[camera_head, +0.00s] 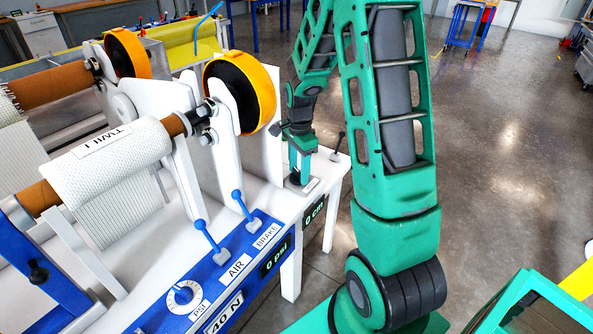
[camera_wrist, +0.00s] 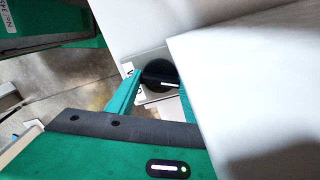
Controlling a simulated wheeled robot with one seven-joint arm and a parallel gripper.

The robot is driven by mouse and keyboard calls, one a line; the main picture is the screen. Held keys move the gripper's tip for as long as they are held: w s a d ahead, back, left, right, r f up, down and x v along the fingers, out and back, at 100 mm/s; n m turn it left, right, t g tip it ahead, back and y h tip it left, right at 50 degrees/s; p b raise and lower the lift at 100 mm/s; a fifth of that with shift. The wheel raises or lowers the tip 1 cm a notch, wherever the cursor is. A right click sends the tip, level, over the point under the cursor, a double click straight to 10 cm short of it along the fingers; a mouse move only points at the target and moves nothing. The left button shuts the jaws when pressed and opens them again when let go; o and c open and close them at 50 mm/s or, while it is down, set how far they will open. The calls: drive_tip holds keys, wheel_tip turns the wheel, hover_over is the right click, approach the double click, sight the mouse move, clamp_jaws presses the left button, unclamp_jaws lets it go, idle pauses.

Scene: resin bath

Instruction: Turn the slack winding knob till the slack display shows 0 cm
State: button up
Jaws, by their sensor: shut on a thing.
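The slack winding knob (camera_wrist: 160,74) is round and black with a white pointer line, on a grey plate (camera_wrist: 150,97) in the wrist view. My gripper (camera_wrist: 157,84) is shut on it, one green finger on each side. In the head view my gripper (camera_head: 299,174) points down onto the knob at the far right end of the white table, and the fingers mostly hide the knob there. The slack display (camera_head: 314,210), a dark panel on the table's front edge just below the knob, appears to read 0 cm.
A tall white upright (camera_head: 268,140) stands close left of my gripper. A small dark lever (camera_head: 337,146) stands to the right. Blue air (camera_head: 207,237) and brake levers (camera_head: 243,207), a PSI dial (camera_head: 184,296) and a TWILL roll (camera_head: 110,160) are nearer. Open floor lies right.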

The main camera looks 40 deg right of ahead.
drive_tip(key=shift+w+a, duration=0.15)
drive_tip(key=o, duration=1.1)
drive_tip(key=shift+c, duration=0.2)
drive_tip(key=shift+n, duration=0.3)
